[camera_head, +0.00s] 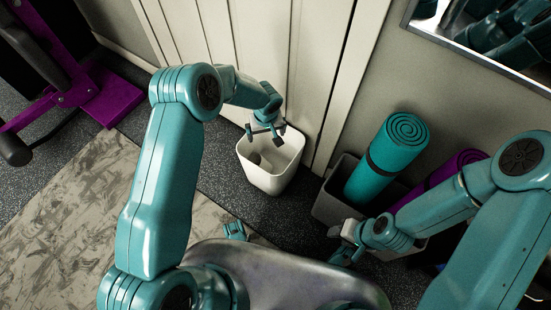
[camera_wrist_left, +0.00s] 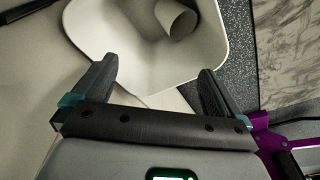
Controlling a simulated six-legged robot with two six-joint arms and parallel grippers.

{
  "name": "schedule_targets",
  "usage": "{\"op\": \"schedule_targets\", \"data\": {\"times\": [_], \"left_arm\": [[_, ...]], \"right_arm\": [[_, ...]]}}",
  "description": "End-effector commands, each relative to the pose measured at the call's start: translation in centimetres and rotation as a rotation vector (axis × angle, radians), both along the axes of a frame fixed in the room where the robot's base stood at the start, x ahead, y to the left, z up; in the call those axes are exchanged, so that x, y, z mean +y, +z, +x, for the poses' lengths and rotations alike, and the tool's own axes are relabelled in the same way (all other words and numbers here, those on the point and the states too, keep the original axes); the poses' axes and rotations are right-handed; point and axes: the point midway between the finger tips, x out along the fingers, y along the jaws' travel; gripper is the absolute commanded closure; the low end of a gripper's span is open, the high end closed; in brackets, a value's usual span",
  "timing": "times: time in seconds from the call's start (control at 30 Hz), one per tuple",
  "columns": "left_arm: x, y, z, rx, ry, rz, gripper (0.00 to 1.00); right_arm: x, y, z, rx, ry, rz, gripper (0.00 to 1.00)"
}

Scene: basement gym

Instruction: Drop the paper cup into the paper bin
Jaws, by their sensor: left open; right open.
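The white paper bin (camera_head: 270,183) stands on the dark floor against the pale panelled wall. My left gripper (camera_head: 265,133) is open over the bin's far part, with nothing between its fingers. In the left wrist view the open fingers (camera_wrist_left: 155,88) frame the bin's pale inside (camera_wrist_left: 130,62). The pale paper cup (camera_wrist_left: 177,18) lies tilted inside the bin, apart from the fingers. In the head view it shows small and shaded in the bin (camera_head: 255,158). My right gripper (camera_head: 343,243) is open at the lower right, away from the bin.
A grey box (camera_head: 328,205) stands right of the bin, holding a rolled teal mat (camera_head: 388,165) and a purple roll (camera_head: 462,160). My right gripper is close to this box. Purple gym equipment (camera_head: 105,95) stands at the left. A marbled floor area (camera_head: 75,200) lies clear at the left.

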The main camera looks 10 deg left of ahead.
Motion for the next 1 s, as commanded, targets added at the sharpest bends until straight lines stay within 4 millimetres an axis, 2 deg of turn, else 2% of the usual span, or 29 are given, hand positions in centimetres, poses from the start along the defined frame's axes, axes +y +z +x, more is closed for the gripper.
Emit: {"op": "schedule_targets", "data": {"times": [0.17, 0.4, 0.6, 0.8, 1.0], "left_arm": [[-0.1, 2.9, -0.2, -0.002, 0.000, 0.000, 0.00], [-0.5, 9.3, -0.9, -0.003, 0.000, 0.001, 0.00], [-0.8, 13.7, -1.4, -0.004, -0.001, 0.000, 0.00], [-0.9, 15.8, -1.7, -0.001, -0.001, 0.001, 0.00], [-0.9, 16.1, -1.7, 0.000, 0.000, 0.000, 0.00]], "right_arm": [[0.2, 1.1, -0.2, 0.003, 0.006, 0.002, 0.57], [0.5, 2.9, -0.6, 0.009, 0.023, 0.004, 0.57], [0.7, 4.0, -0.7, 0.013, 0.028, 0.005, 0.57], [0.7, 4.5, -0.7, 0.013, 0.028, 0.005, 0.57], [0.7, 4.5, -0.7, 0.013, 0.028, 0.005, 0.57]]}}
